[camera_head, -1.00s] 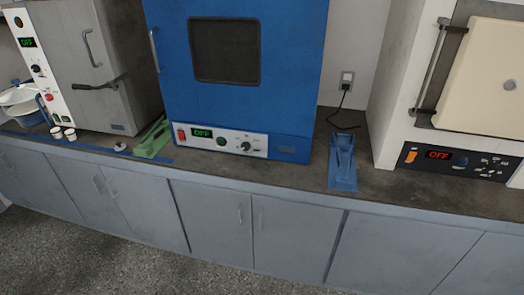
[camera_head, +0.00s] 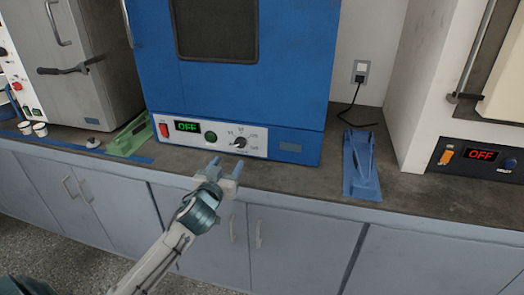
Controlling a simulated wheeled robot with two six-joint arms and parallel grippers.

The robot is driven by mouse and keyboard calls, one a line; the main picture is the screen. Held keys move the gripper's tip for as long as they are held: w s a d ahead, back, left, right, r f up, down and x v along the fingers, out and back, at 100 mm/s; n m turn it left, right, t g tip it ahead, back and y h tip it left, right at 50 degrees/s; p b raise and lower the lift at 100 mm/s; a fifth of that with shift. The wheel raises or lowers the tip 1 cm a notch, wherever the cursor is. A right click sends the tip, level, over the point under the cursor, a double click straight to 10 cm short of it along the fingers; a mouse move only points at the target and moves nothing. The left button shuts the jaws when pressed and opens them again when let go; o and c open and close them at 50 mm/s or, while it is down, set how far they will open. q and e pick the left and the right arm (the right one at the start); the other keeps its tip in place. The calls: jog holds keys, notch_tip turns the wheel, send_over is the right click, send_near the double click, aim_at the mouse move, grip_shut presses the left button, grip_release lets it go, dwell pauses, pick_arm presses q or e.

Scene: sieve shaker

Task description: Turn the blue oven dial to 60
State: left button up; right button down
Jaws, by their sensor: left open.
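The blue oven (camera_head: 290,75) stands on the counter in the middle of the head view. Its white control panel (camera_head: 180,139) runs along the bottom front, with a green display reading OFF. The black dial (camera_head: 240,142) sits on the right part of that panel, with small marks around it too fine to read. My left gripper (camera_head: 226,168) is open and empty, in front of and just below the dial, apart from it. Its arm comes up from the lower left. My right gripper is not in view.
A red switch (camera_head: 164,130) and a green button (camera_head: 210,138) share the panel. A green stand (camera_head: 130,138) is left of the oven and a blue stand (camera_head: 360,168) right of it. A grey oven (camera_head: 75,75) and a white furnace (camera_head: 440,75) flank them. The counter front is clear.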

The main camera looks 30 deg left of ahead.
aim_at(239, 144)
pick_arm(q)
jog(key=p+x, duration=0.1)
jog(key=x, duration=0.9)
jog(key=shift+w+r, duration=0.1)
jog(key=shift+w, duration=0.3)
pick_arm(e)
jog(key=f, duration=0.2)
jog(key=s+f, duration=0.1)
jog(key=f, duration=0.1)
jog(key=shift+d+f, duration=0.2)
pick_arm(q)
jog(key=shift+p, duration=0.35)
jog(key=c, duration=1)
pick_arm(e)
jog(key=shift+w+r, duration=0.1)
pick_arm(q)
jog(key=m+p, duration=0.3)
jog(key=m, duration=0.2)
jog(key=shift+r+p, duration=0.15)
jog(key=shift+p, duration=0.25)
jog(key=m+p, duration=0.3)
jog(key=m, duration=0.2)
jog(key=shift+m, duration=0.4)
jog(key=shift+m+p, duration=0.4)
jog(key=shift+m, duration=0.2)
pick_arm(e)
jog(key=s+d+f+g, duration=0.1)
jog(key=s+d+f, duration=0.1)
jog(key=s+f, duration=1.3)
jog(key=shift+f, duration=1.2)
